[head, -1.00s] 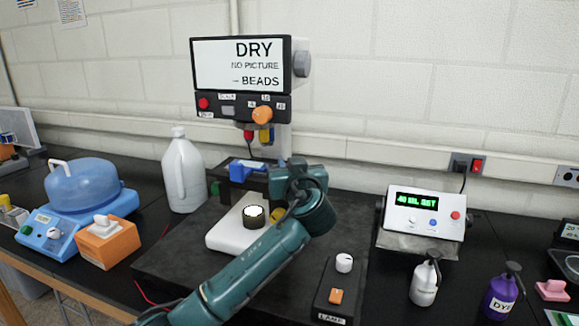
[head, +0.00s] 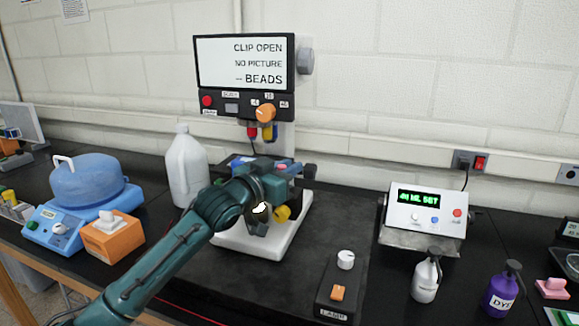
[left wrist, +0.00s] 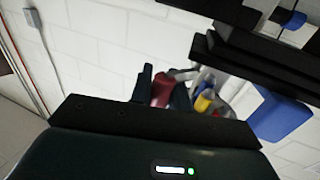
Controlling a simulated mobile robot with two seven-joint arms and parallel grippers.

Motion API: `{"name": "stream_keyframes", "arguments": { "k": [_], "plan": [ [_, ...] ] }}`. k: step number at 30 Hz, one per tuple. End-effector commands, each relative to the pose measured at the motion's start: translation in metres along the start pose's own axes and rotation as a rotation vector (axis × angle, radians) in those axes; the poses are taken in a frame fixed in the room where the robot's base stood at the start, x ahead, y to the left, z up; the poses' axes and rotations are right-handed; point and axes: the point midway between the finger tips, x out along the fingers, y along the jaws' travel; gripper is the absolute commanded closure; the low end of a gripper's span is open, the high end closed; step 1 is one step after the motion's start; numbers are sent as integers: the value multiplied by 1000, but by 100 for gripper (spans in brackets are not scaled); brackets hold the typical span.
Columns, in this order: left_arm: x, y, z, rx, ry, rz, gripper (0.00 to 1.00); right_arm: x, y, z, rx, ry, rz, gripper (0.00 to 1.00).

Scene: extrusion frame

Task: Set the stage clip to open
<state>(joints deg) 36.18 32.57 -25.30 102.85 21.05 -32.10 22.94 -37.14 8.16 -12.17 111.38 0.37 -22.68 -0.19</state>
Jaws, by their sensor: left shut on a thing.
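The microscope's screen (head: 243,62) reads "CLIP OPEN", "NO PICTURE" and "-- BEADS". My left gripper (head: 284,170) is at the stage under the objectives, shut on what seems to be the stage clip; the arm and gripper hide most of the clip and stage. A small pink part shows by the fingers. A blue block (left wrist: 283,118) is at the right of that view. My right gripper is not in view.
The white microscope base (head: 290,238) stands on a black mat, with a yellow knob (head: 281,213) beside my arm. A white jug (head: 186,167) stands close on the left. A lamp switch box (head: 338,290) is at front right; the mat between is clear.

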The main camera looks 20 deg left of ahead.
Motion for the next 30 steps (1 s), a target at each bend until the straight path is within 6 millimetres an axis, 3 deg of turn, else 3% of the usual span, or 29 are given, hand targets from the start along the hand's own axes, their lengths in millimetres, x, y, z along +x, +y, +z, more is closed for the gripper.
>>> {"name": "stream_keyframes", "arguments": {
  "k": [13, 30],
  "plan": [
    [-5, -2, -1, 0, -1, 155, 100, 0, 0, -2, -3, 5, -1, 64],
    [-6, -2, 0, -2, -2, 177, 100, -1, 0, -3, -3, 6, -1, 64]
  ]
}}
